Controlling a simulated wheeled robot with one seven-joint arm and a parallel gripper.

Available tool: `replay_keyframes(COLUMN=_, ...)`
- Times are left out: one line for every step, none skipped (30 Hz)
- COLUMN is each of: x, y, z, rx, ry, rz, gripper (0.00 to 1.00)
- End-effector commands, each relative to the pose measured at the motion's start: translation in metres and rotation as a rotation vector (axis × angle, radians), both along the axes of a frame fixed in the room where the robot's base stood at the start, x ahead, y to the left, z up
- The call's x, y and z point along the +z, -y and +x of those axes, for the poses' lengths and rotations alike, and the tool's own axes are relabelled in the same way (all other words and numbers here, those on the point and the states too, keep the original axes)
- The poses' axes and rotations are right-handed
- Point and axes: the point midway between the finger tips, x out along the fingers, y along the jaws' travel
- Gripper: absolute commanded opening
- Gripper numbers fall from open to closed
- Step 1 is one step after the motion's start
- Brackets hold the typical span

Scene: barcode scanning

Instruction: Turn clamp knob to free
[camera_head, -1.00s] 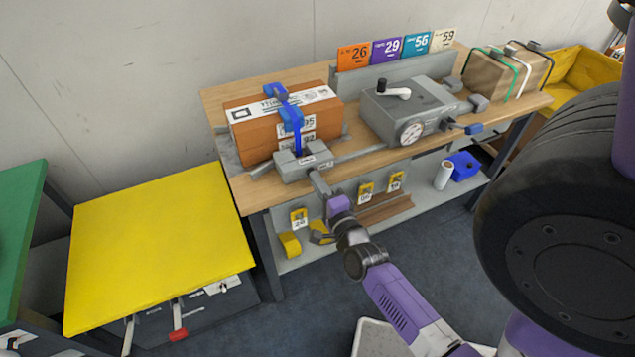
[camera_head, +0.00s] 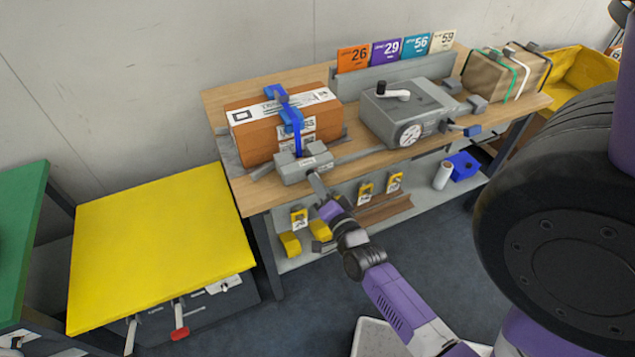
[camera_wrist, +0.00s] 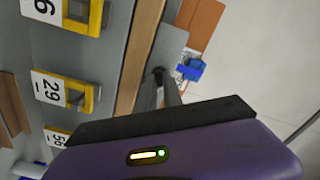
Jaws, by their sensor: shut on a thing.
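A grey clamp block (camera_head: 303,164) stands at the front edge of the wooden bench, before a brown carton (camera_head: 262,135) with a blue strap (camera_head: 296,130) over it. My gripper (camera_head: 315,180) reaches up from the front to the face of this block. It is shut on the clamp knob, which is mostly hidden by the fingers. In the wrist view the dark fingers (camera_wrist: 167,88) point at the bench edge, above my purple gripper body. The knob's exact angle cannot be made out.
A grey machine (camera_head: 405,110) with a dial and black-tipped crank stands right of the carton. A strapped parcel (camera_head: 502,78) is farther right. Yellow tags (camera_head: 365,190) hang under the bench edge near my arm. A yellow table (camera_head: 160,250) stands left.

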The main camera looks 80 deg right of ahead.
Motion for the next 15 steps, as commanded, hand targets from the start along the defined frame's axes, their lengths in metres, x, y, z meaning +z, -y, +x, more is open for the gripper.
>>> replay_keyframes(x=-0.0002, y=-0.0003, z=-0.0004, rx=0.0, ry=-0.036, rz=-0.028, gripper=0.0)
replay_keyframes(x=-0.0002, y=-0.0004, z=-0.0003, rx=0.001, ry=-0.059, rz=-0.047, gripper=0.0)
replay_keyframes(x=-0.0003, y=-0.0004, z=-0.0003, rx=0.001, ry=-0.087, rz=-0.071, gripper=0.0)
replay_keyframes(x=-0.0003, y=-0.0004, z=-0.0003, rx=0.001, ry=-0.109, rz=-0.089, gripper=0.0)
replay_keyframes(x=-0.0003, y=-0.0004, z=-0.0003, rx=0.001, ry=-0.13, rz=-0.108, gripper=0.0)
replay_keyframes(x=-0.0002, y=-0.0004, z=-0.0004, rx=0.001, ry=-0.159, rz=-0.132, gripper=0.0)
replay_keyframes(x=-0.0003, y=-0.0004, z=-0.0005, rx=0.001, ry=-0.181, rz=-0.151, gripper=0.0)
replay_keyframes(x=-0.0003, y=-0.0003, z=-0.0006, rx=0.001, ry=-0.203, rz=-0.17, gripper=0.0)
replay_keyframes(x=-0.0004, y=-0.0002, z=-0.0007, rx=-0.001, ry=-0.232, rz=-0.194, gripper=0.0)
replay_keyframes(x=-0.0004, y=-0.0001, z=-0.0008, rx=-0.001, ry=-0.254, rz=-0.213, gripper=0.0)
replay_keyframes(x=-0.0005, y=-0.0002, z=-0.0008, rx=-0.001, ry=-0.276, rz=-0.231, gripper=0.0)
replay_keyframes(x=-0.0007, y=-0.0003, z=-0.0008, rx=0.0, ry=-0.305, rz=-0.256, gripper=0.0)
replay_keyframes(x=-0.0007, y=-0.0003, z=-0.0008, rx=0.0, ry=-0.326, rz=-0.274, gripper=0.0)
replay_keyframes(x=-0.0008, y=-0.0003, z=-0.0008, rx=0.0, ry=-0.349, rz=-0.293, gripper=0.0)
replay_keyframes(x=-0.0009, y=-0.0003, z=-0.0009, rx=0.0, ry=-0.377, rz=-0.317, gripper=0.0)
